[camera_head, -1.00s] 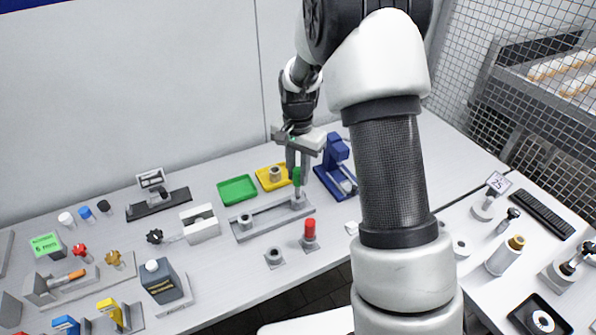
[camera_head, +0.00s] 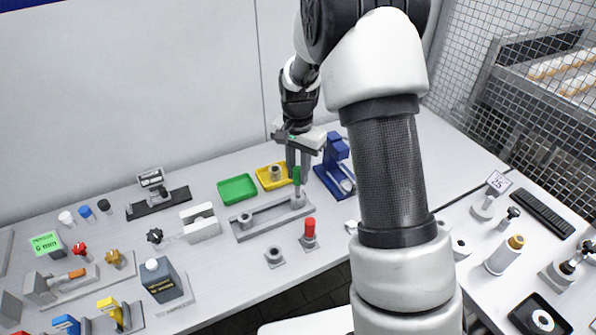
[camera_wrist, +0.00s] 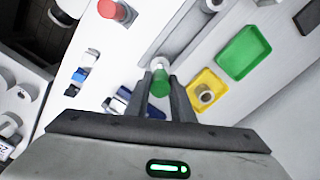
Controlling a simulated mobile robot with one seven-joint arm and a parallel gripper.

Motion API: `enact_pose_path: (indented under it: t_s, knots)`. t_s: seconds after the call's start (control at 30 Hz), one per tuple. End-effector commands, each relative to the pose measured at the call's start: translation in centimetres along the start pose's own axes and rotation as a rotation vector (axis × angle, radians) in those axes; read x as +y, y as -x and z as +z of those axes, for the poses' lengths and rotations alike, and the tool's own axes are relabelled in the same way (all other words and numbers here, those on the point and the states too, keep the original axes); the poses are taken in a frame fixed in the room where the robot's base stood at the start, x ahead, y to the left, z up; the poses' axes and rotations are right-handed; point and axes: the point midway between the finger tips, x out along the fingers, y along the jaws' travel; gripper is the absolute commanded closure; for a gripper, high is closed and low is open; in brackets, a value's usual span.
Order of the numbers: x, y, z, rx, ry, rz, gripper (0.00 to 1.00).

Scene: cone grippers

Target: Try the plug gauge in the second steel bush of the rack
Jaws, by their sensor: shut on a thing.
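The plug gauge (camera_head: 296,174) has a green handle and stands upright at the right end of the grey rack (camera_head: 270,221). My gripper (camera_head: 298,176) is shut on the green handle, which also shows between the fingers in the wrist view (camera_wrist: 160,84). Directly below the handle is a steel bush (camera_head: 298,201) at the rack's right end. I cannot tell whether the gauge's tip is inside it. Another steel bush (camera_head: 245,220) sits at the rack's left end.
A yellow tray (camera_head: 262,182) holding a bush and an empty green tray (camera_head: 237,189) lie behind the rack. A blue press-like fixture (camera_head: 337,165) stands close right of my gripper. A red-handled gauge (camera_head: 309,230) and a loose bush (camera_head: 274,257) are in front.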

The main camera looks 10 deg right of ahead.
Motion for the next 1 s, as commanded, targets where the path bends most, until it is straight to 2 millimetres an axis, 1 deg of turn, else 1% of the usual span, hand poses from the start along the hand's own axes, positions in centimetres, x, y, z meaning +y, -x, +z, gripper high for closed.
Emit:
enact_pose_path:
  t_s: [0.27,0.9,1.0]
  knots:
    - [0.0,-0.1,0.0,0.000,0.000,0.000,0.97]
    - [0.0,-1.3,0.0,0.000,0.000,0.000,0.97]
    - [0.0,-1.2,0.0,0.000,0.000,0.000,0.97]
